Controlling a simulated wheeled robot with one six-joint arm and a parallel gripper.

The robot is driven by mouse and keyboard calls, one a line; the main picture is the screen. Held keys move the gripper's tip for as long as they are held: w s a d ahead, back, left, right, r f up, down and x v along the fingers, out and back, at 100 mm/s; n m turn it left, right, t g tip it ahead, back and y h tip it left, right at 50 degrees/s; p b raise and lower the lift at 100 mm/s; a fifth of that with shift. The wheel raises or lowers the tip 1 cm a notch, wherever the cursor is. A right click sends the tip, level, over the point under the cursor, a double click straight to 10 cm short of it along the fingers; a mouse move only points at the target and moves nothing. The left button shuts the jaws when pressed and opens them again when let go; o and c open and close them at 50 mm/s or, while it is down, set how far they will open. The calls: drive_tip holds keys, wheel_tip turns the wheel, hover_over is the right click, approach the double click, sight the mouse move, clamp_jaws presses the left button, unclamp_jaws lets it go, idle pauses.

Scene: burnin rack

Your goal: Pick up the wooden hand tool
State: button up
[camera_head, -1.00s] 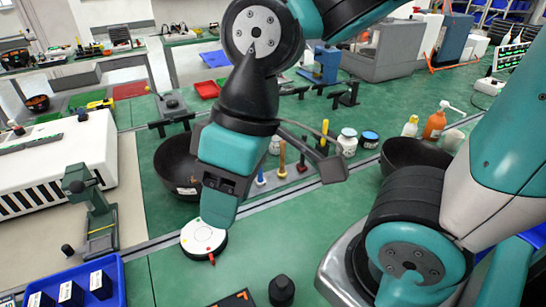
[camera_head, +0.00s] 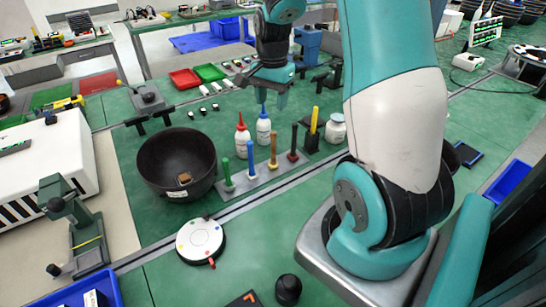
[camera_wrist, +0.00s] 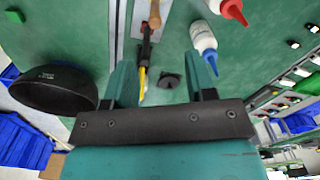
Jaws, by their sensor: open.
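The tan, wood-coloured tool (camera_head: 273,150) stands upright in a grey strip rack (camera_head: 262,176), between a blue-handled tool (camera_head: 250,158) and a dark brown one (camera_head: 293,143). In the wrist view a tan handle end (camera_wrist: 155,14) shows near the top edge, likely this tool. My gripper (camera_head: 273,99) is open and empty, fingers down, above and behind the rack.
Red-capped (camera_head: 242,137) and blue-capped (camera_head: 263,128) bottles stand close behind the rack. A black bowl (camera_head: 160,150) with a brown block (camera_head: 183,179) is left of it. A white jar (camera_head: 336,130) is to the right. A round white disc (camera_head: 201,240) lies in front.

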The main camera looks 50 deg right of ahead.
sight(274, 132)
wheel_tip(274, 132, down, 9)
drive_tip(key=shift+a+r+p, duration=0.1)
drive_tip(key=shift+r+p, duration=0.05)
drive_tip(key=shift+p, duration=0.35)
drive_tip(key=f, duration=0.1)
drive_tip(key=f+p, duration=0.1)
drive_tip(key=f, duration=0.2)
drive_tip(key=shift+s, duration=0.25)
drive_tip(key=shift+f+p, duration=0.3)
drive_tip(key=shift+f, duration=0.35)
drive_tip(key=shift+d, duration=0.2)
clamp_jaws()
